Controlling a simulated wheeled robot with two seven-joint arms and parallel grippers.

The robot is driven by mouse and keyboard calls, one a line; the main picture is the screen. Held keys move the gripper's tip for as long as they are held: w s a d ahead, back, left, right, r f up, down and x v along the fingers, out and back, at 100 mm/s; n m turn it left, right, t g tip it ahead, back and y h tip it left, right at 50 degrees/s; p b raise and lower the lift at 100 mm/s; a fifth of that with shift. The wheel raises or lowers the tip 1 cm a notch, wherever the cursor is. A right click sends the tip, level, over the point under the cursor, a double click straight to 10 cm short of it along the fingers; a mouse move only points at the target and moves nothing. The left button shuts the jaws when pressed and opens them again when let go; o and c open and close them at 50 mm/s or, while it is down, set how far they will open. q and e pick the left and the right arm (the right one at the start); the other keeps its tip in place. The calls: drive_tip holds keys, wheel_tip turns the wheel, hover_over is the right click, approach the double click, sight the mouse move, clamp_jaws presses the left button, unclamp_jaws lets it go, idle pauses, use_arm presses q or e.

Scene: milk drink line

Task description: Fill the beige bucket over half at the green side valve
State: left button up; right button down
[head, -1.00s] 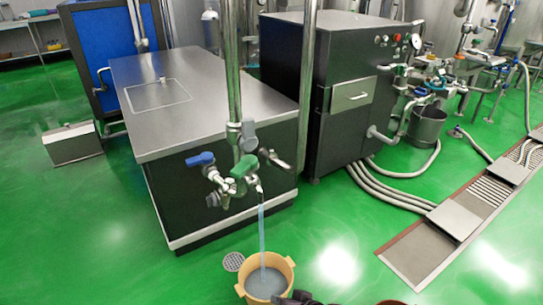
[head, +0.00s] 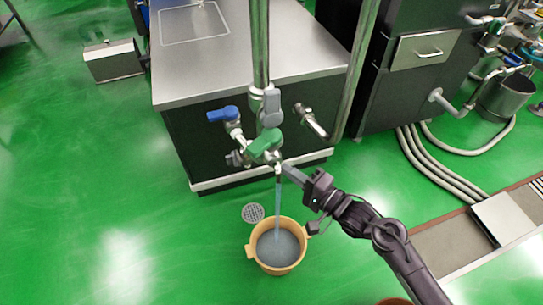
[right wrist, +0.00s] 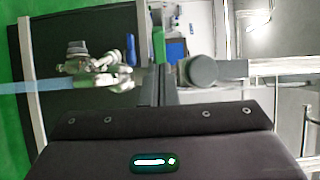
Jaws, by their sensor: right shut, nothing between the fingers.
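The beige bucket (head: 254,258) stands upright on the green floor under the tap. A bluish stream (head: 278,205) falls from the spout into it, and grey-blue liquid (head: 277,247) covers its inside; the exact level is hard to judge. The green side valve handle (head: 264,143) sits on the pipe above. My right gripper (head: 287,169) is shut and empty, its tips just right of and below the green handle, by the spout; contact cannot be told. In the right wrist view its fingers (right wrist: 164,85) are close together beside the pipework. My left gripper is out of view.
A blue valve handle (head: 222,114) sits left of the green one. Vertical pipes (head: 260,45) and a steel-topped cabinet (head: 205,65) stand behind. A floor drain (head: 253,212) lies beside the bucket. The floor at left is clear.

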sight(262, 152)
drive_tip(key=x, duration=0.6)
drive_tip(key=shift+w+a, duration=0.15)
drive_tip(key=shift+w, duration=0.05)
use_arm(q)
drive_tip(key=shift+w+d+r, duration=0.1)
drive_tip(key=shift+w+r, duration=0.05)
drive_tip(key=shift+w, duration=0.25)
use_arm(e)
drive_tip(key=shift+w+a, duration=0.15)
